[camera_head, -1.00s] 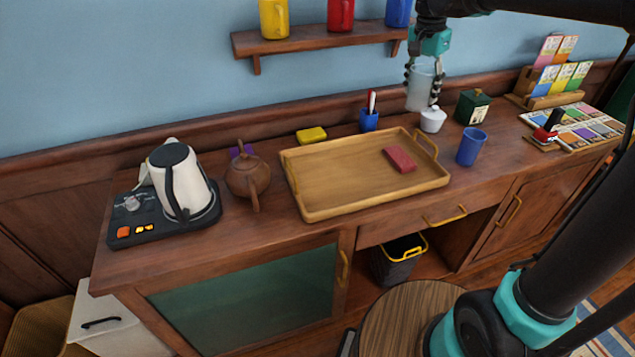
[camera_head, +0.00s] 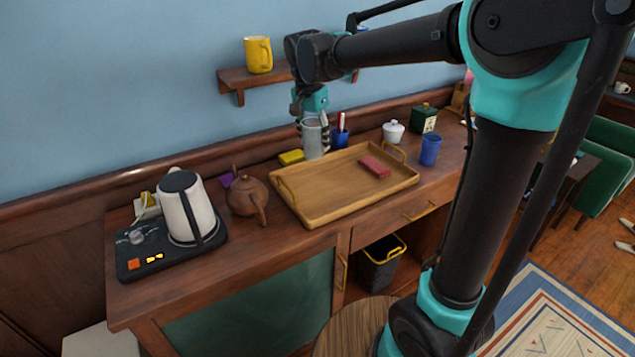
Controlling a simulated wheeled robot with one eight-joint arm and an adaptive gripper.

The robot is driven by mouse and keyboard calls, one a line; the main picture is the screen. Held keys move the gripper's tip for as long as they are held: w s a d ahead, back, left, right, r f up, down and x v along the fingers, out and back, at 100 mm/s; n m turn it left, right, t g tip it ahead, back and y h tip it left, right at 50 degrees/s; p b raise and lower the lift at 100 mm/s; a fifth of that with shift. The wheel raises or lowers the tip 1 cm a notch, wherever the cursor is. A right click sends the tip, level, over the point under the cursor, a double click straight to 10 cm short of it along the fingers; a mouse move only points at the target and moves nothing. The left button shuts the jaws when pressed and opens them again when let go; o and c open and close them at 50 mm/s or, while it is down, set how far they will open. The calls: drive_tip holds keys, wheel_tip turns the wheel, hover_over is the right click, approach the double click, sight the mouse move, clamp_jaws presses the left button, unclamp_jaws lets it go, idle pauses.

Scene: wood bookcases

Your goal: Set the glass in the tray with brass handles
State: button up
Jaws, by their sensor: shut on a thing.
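My gripper (camera_head: 313,122) is shut on the glass (camera_head: 312,140), a clear grey tumbler held upright. The glass is at the back edge of the wooden tray with brass handles (camera_head: 318,206); I cannot tell whether its base is above the tray or just behind it. The tray lies on the wooden cabinet top, with a brass handle at each end. A dark red block (camera_head: 375,166) lies in the right part of the tray. The left and middle of the tray are bare.
A yellow sponge (camera_head: 291,157) and a blue pen cup (camera_head: 340,137) stand behind the tray. A brown teapot (camera_head: 248,196) and a white kettle (camera_head: 187,208) are at its left. A blue cup (camera_head: 430,150), white lidded pot (camera_head: 393,131) and green box (camera_head: 423,118) are at its right.

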wheel_tip(320, 180, down, 14)
drive_tip(key=shift+f, duration=0.15)
idle(0.3)
drive_tip(key=shift+f, duration=0.1)
drive_tip(key=o, duration=1.3)
drive_tip(key=r, duration=0.4)
drive_tip(key=s+r, duration=0.1)
drive_tip(key=r, duration=0.3)
drive_tip(key=a+r, duration=0.1)
drive_tip(key=r, duration=0.3)
drive_tip(key=shift+s+r, duration=0.1)
drive_tip(key=shift+s, duration=0.1)
